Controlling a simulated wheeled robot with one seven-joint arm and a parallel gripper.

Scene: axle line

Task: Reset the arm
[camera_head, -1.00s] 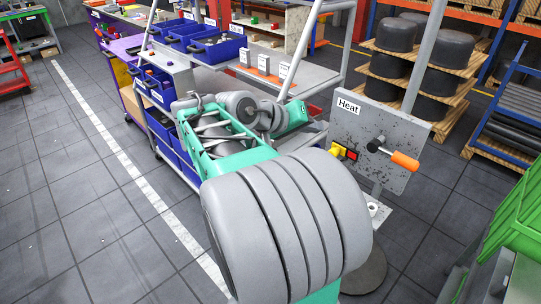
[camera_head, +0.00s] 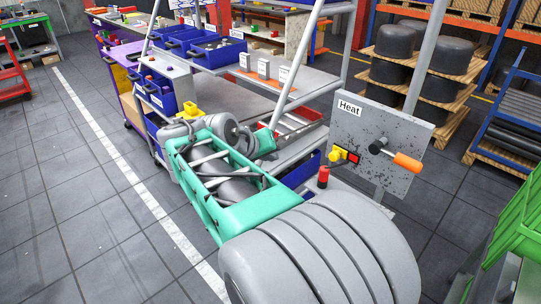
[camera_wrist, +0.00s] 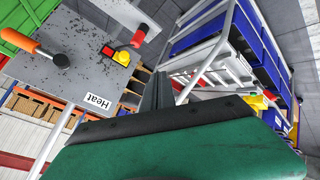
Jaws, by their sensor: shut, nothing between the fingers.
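My gripper (camera_wrist: 158,92) shows in the wrist view as two dark fingers together, with nothing between them. The green and black wrist housing fills the bottom of that view. In the head view my grey and green arm runs from the bottom centre toward the cart; the fingers cannot be made out there. The grey Heat panel (camera_head: 375,140) stands right of my arm. It bears a lever with an orange handle (camera_head: 407,162) and a yellow and red switch (camera_head: 343,155). The panel also shows upper left in the wrist view (camera_wrist: 75,70), apart from the fingers.
A grey cart (camera_head: 228,88) with blue bins (camera_head: 217,50) stands close beyond my arm. A green crate (camera_head: 520,220) is at the right edge. Stacked black drums (camera_head: 437,70) stand behind. Floor at left is clear.

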